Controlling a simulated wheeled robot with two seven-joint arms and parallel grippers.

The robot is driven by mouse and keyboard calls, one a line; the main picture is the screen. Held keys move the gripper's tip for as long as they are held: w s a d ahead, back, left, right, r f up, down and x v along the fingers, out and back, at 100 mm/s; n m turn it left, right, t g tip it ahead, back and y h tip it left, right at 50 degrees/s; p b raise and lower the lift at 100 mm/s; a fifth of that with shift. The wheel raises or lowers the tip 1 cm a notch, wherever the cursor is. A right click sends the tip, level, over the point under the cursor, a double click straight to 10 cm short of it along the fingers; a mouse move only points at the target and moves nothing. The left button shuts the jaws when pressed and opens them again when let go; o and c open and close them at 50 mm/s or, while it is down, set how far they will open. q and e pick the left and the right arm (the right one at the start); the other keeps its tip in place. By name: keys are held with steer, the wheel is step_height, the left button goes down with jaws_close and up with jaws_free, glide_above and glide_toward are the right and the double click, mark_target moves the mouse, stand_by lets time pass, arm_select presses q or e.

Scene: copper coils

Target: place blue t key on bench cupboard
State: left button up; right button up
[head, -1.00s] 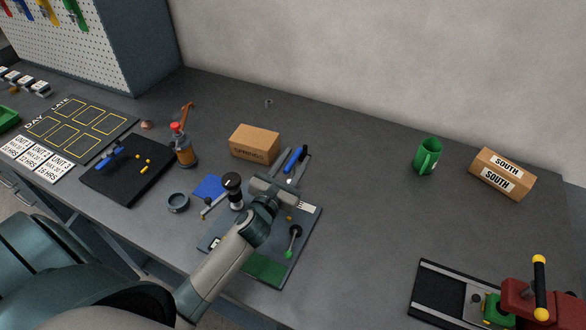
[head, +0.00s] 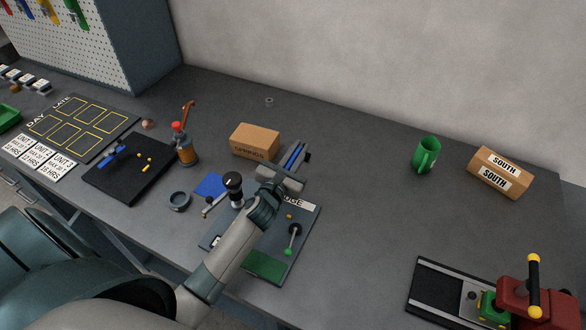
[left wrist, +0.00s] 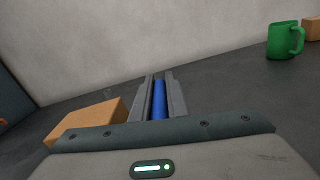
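A blue bar-shaped tool, apparently the blue t key (head: 294,155), is between the fingers of my left gripper (head: 295,157), beside the cardboard box. In the left wrist view the blue t key (left wrist: 159,100) fills the narrow gap between both fingers (left wrist: 160,98), which look closed on it. Its ends are mostly hidden, and I cannot tell whether it is off the bench. Another blue tool (head: 111,157) lies on a black mat at the left. A dark-sided cabinet with a pegboard front (head: 155,50) stands at the back left. My right gripper is not in view.
The cardboard box (head: 254,140) is just left of the gripper. A gauge plate (head: 268,266) with knobs lies under my forearm. A green mug (head: 426,155), a SOUTH box (head: 501,173) and a red vise (head: 535,300) are to the right. The bench middle right is clear.

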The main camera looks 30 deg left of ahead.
arm_select(q)
steer(key=shift+r, duration=0.1)
jaws_close()
steer(key=shift+r, duration=0.75)
step_height(320, 180, up, 2)
steer(key=shift+r, duration=0.15)
steer(key=s+d+r+b, duration=0.1)
steer(key=s+d+r, duration=0.6)
steer(key=s+d, duration=0.1)
steer(key=shift+s+b, duration=0.25)
steer(key=shift+b, duration=0.15)
steer(key=s+d+f+h+b, duration=0.1)
steer(key=s+d+f+b, duration=0.2)
steer(key=s, duration=0.8)
steer(key=shift+s+d+m, duration=0.15)
steer(key=shift+s+m, duration=0.2)
steer(key=shift+m, duration=0.05)
